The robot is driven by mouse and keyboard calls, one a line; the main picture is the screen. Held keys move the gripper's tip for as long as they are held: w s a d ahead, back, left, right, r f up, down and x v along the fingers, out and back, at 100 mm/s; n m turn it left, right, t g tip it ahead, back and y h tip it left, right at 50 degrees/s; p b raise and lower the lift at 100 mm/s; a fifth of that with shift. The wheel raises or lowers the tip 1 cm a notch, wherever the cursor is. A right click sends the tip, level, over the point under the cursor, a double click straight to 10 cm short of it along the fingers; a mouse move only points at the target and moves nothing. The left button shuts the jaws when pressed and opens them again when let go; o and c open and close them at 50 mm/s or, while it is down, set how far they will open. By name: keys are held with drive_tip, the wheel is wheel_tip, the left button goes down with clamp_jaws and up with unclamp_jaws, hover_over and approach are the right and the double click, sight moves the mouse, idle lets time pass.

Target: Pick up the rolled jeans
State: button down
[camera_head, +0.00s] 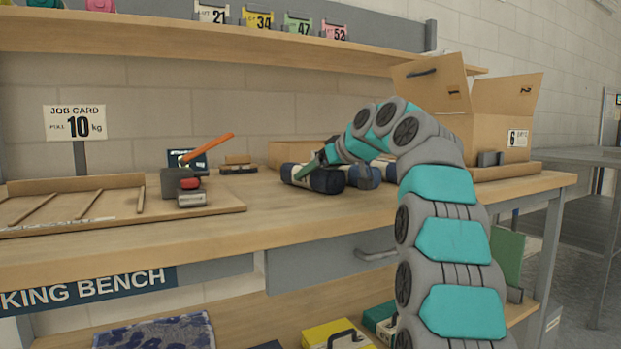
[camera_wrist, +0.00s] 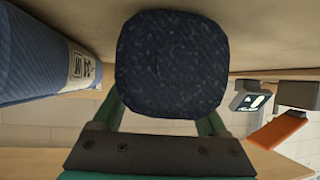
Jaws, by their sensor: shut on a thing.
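A dark blue roll of jeans (camera_head: 325,181) with a pale band lies at the middle of the working bench's top in the head view. My gripper (camera_head: 312,164) reaches it from the right and is shut on it. In the wrist view the round dark end of the rolled jeans (camera_wrist: 171,62) fills the middle, between the two green fingers. The roll appears at the bench surface; I cannot tell whether it is clear of it. My wrist partly hides it in the head view.
More blue rolls (camera_head: 362,177) lie just right of the held one; a lighter blue roll (camera_wrist: 40,60) shows close by in the wrist view. A wooden tray (camera_head: 75,205), an orange-handled tool (camera_head: 207,147) and a cardboard box (camera_head: 500,115) stand on the bench. A shelf (camera_head: 200,38) runs above.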

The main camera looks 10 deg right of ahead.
drive_tip(key=shift+r, duration=0.15)
drive_tip(key=shift+r+p, duration=1.35)
drive_tip(key=shift+r, duration=0.4)
drive_tip(key=shift+s+d+f+b, duration=0.1)
drive_tip(key=shift+s+f+b, duration=0.05)
drive_tip(key=shift+s+b, duration=0.25)
drive_tip(key=shift+s+d+b, duration=0.2)
drive_tip(key=shift+s+b, duration=0.35)
drive_tip(key=shift+s, duration=0.15)
drive_tip(key=s+d+b, duration=0.1)
drive_tip(key=s, duration=0.3)
drive_tip(key=s+d+r+b, duration=0.1)
drive_tip(key=s, duration=0.3)
drive_tip(key=s+d+b, duration=0.1)
drive_tip(key=s+d, duration=0.1)
drive_tip(key=s, duration=0.3)
drive_tip(key=shift+r, duration=0.3)
